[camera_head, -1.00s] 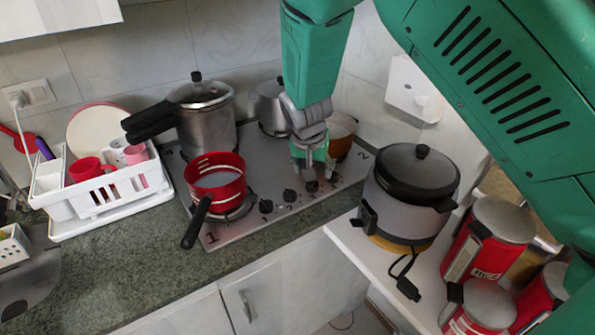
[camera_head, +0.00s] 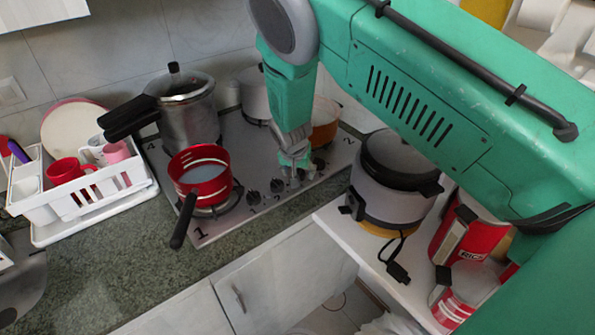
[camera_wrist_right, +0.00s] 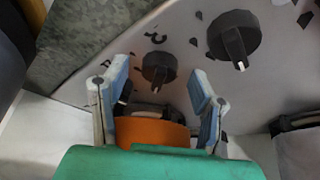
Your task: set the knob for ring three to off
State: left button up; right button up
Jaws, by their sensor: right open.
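The grey stove top (camera_head: 150,183) carries a row of dark knobs along its front edge. Two of them, a left knob (camera_head: 253,197) and a middle knob (camera_head: 277,185), show clear in the head view. My right gripper (camera_head: 293,168) is low over the row, just right of these, and hides what is under it. In the right wrist view my open fingers (camera_wrist_right: 160,82) stand either side of a small dark knob (camera_wrist_right: 158,67), with a mark like a 3 beside it. I cannot tell whether they touch it. My left gripper is not in view.
A larger-looking knob (camera_wrist_right: 234,40) is right of the fingers. A red saucepan (camera_head: 203,175), a pressure cooker (camera_head: 188,115) and an orange pot (camera_head: 325,122) stand on the stove. A rice cooker (camera_head: 385,190) is close on the right. A white dish rack (camera_head: 95,207) is left.

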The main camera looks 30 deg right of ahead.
jog(key=shift+w+d+f, duration=0.15)
jog(key=shift+f, duration=0.4)
jog(key=shift+c, duration=0.4)
jog(key=shift+r, duration=0.1)
jog(key=c, duration=1)
jog(key=shift+c, duration=0.2)
jog(key=shift+n, duration=0.5)
jog(key=n+y, duration=0.1)
jog(key=n, duration=0.1)
jog(key=n+t, duration=0.1)
jog(key=n, duration=0.1)
jog(key=shift+d+r+y, duration=0.1)
jog(key=shift+d+y, duration=0.1)
jog(key=shift+y, duration=0.2)
jog(key=n, duration=0.1)
jog(key=n+y, duration=0.1)
jog(key=n, duration=0.2)
jog(key=shift+d+n+y, duration=0.3)
